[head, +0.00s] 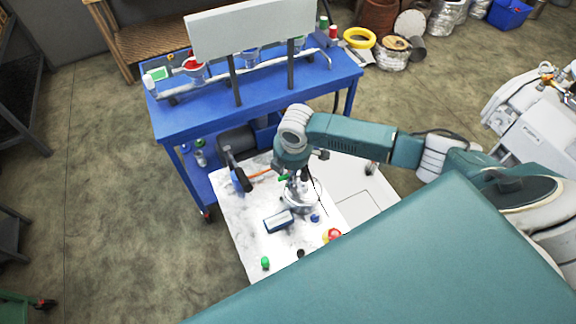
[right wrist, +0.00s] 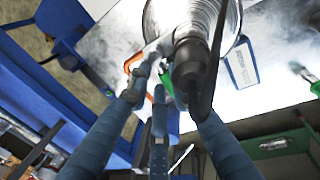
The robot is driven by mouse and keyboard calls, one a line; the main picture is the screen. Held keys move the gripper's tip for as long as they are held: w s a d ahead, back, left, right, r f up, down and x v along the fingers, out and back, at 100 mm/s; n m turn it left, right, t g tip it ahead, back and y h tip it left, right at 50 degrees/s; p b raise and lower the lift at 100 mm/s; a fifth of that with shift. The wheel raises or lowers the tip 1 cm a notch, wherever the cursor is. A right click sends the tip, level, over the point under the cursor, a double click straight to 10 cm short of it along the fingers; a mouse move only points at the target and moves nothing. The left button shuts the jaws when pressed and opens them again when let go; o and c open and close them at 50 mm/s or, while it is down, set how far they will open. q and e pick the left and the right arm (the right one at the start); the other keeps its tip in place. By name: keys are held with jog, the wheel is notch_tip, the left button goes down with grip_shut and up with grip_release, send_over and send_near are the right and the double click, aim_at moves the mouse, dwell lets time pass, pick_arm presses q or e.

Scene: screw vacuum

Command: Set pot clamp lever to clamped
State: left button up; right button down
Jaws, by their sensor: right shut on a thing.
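The silver metal pot (head: 301,203) stands on the white work surface in the head view. A ribbed silver part (right wrist: 190,14) shows at the top of the right wrist view. A dark rounded handle-like part (right wrist: 190,66) sits in front of it; I cannot tell for sure that it is the clamp lever, nor its position. My right gripper (head: 299,180) reaches down over the pot. In the right wrist view its fingers (right wrist: 170,105) close around the dark part, and the contact is partly hidden. My left gripper is not in view.
A blue-and-white box (head: 278,221) lies beside the pot on the white surface (head: 240,228). Green (head: 265,263) and red (head: 334,235) small parts are nearby. A dark motor-like unit (head: 238,145) and an orange rod (head: 261,173) are left of the gripper. A blue bench (head: 175,122) stands behind.

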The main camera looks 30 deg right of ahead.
aim_at(292, 185)
jog(key=shift+s+a+n, duration=0.1)
jog(key=shift+n, duration=0.5)
jog(key=c, duration=1.5)
grip_release()
jog(key=shift+c, duration=0.2)
jog(key=shift+r, duration=0.25)
notch_tip(292, 185, up, 11)
jog(key=s, duration=0.2)
jog(key=shift+s+r, duration=0.2)
jog(key=shift+s+f, duration=0.1)
jog(key=shift+f, duration=0.05)
